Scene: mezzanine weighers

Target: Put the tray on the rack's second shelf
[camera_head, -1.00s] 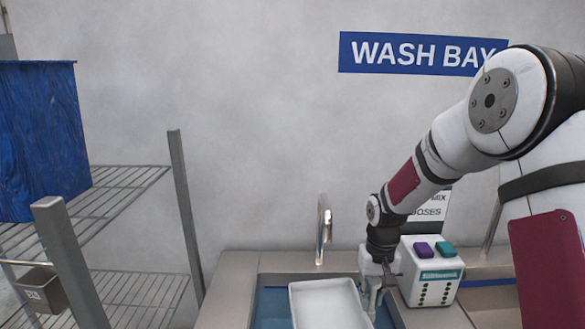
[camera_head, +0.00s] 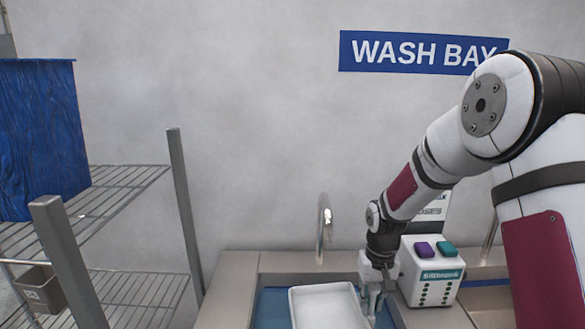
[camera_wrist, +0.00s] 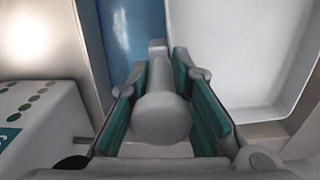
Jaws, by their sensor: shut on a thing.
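The white, shallow tray (camera_head: 322,292) is over the blue-lined sink basin, its near part cut off by the picture's lower edge. It looks empty and about level. My gripper (camera_head: 375,298) is at the tray's right side, pointing down. In the wrist view the tray (camera_wrist: 265,55) fills the right part. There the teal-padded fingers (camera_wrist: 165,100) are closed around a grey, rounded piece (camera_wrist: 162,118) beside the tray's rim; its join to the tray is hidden. The wire rack (camera_head: 130,180) stands at the left, with two shelf levels in view, the lower one (camera_head: 145,290) bare.
A blue-covered block (camera_head: 40,140) fills the upper shelf's left part. A grey post (camera_head: 68,255) stands at the rack's near corner, another (camera_head: 185,215) at the far right. The tap (camera_head: 324,225) rises behind the basin. A white dosing box (camera_head: 432,275) is just right of my gripper.

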